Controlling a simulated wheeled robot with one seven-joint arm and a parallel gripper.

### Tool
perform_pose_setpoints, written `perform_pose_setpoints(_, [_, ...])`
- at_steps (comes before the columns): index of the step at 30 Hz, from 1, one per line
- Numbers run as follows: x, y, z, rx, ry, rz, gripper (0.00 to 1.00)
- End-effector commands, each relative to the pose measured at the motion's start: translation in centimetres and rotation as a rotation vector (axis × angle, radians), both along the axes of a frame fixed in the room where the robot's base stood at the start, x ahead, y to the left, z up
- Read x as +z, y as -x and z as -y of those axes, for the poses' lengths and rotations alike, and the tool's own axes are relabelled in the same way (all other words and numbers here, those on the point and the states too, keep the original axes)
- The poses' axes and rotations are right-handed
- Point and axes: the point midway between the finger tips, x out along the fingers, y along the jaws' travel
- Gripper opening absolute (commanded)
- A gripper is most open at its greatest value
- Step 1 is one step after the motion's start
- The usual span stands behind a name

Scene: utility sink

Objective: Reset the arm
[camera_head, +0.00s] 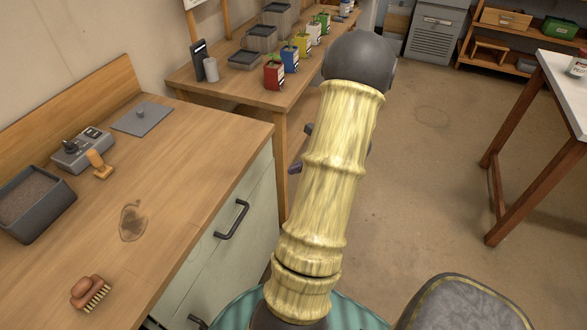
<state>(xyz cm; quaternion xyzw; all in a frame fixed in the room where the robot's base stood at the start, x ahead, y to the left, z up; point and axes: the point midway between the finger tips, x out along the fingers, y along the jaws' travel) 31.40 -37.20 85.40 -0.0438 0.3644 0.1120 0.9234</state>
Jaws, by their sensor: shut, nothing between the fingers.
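My arm (331,170) rises from the bottom middle of the head view, with pale yellow links and a dark rounded joint at its top. It stands in the open floor space to the right of the wooden counter. Small dark parts stick out on the left behind the yellow link, and I cannot tell what they are. My gripper cannot be made out; the arm hides what lies behind it. No object is seen held.
The wooden counter (190,190) at left carries a scrub brush (92,292), a dark bin (32,200), a grey control box (82,150) and a grey plate (142,118). Potted plants stand on a back bench (215,85). A white-topped table (565,90) is right. The floor (425,190) between is clear.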

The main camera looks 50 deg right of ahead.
Motion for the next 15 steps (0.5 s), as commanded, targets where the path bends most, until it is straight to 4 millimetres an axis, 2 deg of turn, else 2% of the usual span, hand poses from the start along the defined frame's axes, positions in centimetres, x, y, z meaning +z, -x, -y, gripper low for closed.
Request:
perform_pose_setpoints(12, [-0.03, 0.02, 0.03, -0.001, 0.001, -0.001, 0.00])
perform_pose_setpoints(15, [0.08, -0.33, -0.52, 0.026, 0.011, -0.008, 0.00])
